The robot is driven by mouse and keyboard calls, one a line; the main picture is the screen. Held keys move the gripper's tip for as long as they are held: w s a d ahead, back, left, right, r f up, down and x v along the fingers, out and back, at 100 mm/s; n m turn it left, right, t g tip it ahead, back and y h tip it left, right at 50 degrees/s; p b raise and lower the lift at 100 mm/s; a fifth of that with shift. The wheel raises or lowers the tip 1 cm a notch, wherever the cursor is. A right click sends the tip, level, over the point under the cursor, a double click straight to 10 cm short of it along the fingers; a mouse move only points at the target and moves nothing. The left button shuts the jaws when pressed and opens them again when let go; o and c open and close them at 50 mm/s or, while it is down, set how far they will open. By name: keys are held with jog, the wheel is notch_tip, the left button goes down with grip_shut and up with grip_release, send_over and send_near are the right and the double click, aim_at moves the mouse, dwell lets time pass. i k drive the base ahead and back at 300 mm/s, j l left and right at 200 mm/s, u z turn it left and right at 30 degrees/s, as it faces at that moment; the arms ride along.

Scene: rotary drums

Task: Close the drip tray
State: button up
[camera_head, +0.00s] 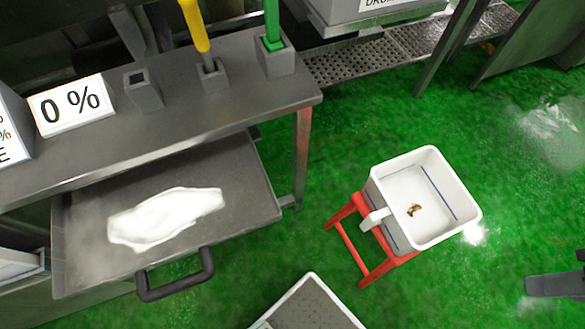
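The drip tray (235,175) is a shallow dark metal tray, pulled out from under the steel bench at the left. A white patch (165,217) lies on its floor. Its black bar handle (176,277) is on the near side, facing the lower part of the picture. Dark grey parts at the right edge look like the end of my gripper (556,286), cut off by the frame. They are far to the right of the tray and touch nothing visible. Whether the fingers are open or shut does not show.
A white bin (440,185) on a red stand (345,238) stands right of the tray. A white-rimmed grey container (310,305) is at the bottom middle. The bench (210,105) holds a "0 %" sign (71,105) and tool holders. Green floor (520,210) is open at the right.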

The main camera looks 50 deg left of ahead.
aim_at(136, 221)
jog(key=l+u, duration=0.1)
jog(key=u, duration=2.75)
jog(key=k, duration=0.55)
jog(key=k+j+u, duration=0.1)
jog(key=k, duration=0.4)
